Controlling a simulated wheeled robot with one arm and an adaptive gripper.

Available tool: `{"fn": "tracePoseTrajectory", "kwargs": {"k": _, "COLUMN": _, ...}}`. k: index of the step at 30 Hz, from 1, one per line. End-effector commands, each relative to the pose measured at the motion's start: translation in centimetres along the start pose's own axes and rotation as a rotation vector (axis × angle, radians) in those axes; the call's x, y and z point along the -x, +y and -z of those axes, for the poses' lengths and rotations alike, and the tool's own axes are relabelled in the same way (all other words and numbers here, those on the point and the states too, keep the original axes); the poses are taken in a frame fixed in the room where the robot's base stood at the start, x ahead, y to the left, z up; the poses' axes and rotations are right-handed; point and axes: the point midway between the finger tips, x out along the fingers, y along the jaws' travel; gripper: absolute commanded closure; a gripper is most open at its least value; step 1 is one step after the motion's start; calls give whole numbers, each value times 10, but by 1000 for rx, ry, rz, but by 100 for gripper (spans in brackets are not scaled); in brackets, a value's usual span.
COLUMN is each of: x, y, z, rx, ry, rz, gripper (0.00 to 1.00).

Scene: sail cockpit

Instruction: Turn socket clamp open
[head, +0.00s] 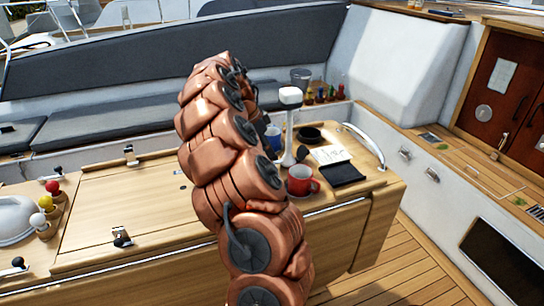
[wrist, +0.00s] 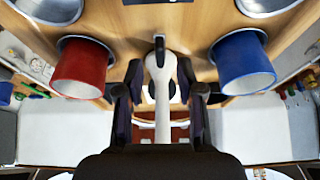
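In the wrist view my gripper (wrist: 160,88) has its two dark fingers apart, one on each side of a white shaft (wrist: 163,112) with a rounded, flared end. Gaps show between the fingers and the shaft. In the head view a slim white post (head: 289,130) with a broad white head stands on the wooden table between a blue mug and a red mug; it is probably the same thing. I cannot make out which part is the socket clamp. In the head view my gripper is mostly hidden behind my copper-coloured arm.
A red mug (head: 301,181) and a blue mug (head: 273,138) flank the post. Metal latches sit along the table (head: 110,205), whose left part is mostly clear.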

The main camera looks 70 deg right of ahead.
Motion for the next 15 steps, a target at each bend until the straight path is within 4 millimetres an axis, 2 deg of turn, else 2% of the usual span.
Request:
{"fn": "tracePoseTrajectory", "kwargs": {"k": 7, "x": -34, "y": 1, "z": 1, "rx": -1, "ry": -2, "rz": -4, "gripper": 63}}
{"fn": "tracePoseTrajectory", "kwargs": {"k": 15, "x": -50, "y": 0, "z": 0, "rx": 1, "ry": -1, "rz": -1, "gripper": 63}}
